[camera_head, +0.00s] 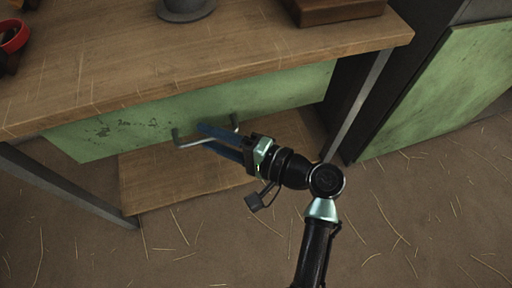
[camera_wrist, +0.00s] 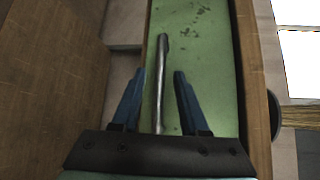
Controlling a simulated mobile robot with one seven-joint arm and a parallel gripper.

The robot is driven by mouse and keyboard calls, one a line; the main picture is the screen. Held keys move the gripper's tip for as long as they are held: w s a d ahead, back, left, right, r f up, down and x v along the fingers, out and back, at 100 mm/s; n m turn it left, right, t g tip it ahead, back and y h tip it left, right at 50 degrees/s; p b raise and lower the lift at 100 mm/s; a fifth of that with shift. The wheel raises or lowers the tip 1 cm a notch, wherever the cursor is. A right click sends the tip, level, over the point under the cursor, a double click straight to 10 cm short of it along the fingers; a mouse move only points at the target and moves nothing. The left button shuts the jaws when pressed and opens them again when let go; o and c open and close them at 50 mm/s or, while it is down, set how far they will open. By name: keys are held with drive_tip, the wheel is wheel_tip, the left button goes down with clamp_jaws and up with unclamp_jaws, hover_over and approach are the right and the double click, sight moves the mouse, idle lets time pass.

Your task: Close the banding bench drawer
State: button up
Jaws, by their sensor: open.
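The banding bench drawer (camera_head: 120,130) has a worn green front under the wooden bench top. Its grey metal bar handle (camera_head: 190,143) runs along the front. The green front (camera_wrist: 205,70) and the handle (camera_wrist: 162,60) also show in the wrist view. My gripper (camera_head: 203,135) is in front of the handle with its blue fingers apart. In the wrist view my gripper (camera_wrist: 159,74) has one finger on each side of the handle, with gaps between. Nothing is held. I cannot tell how far the drawer stands out, as its sides and inside are hidden.
The bench top (camera_head: 110,75) overhangs above my gripper and carries a grey round object (camera_head: 186,9), a wooden block (camera_head: 335,9) and a red ring-shaped thing (camera_head: 14,36). A lower wooden shelf (camera_head: 150,190), metal legs and a green-doored cabinet (camera_head: 440,85) are nearby. The straw-strewn floor is otherwise open.

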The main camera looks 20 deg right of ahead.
drive_tip(key=p+v, duration=0.3)
drive_tip(key=v, duration=0.8)
drive_tip(key=shift+s, duration=0.15)
drive_tip(key=shift+d, duration=0.25)
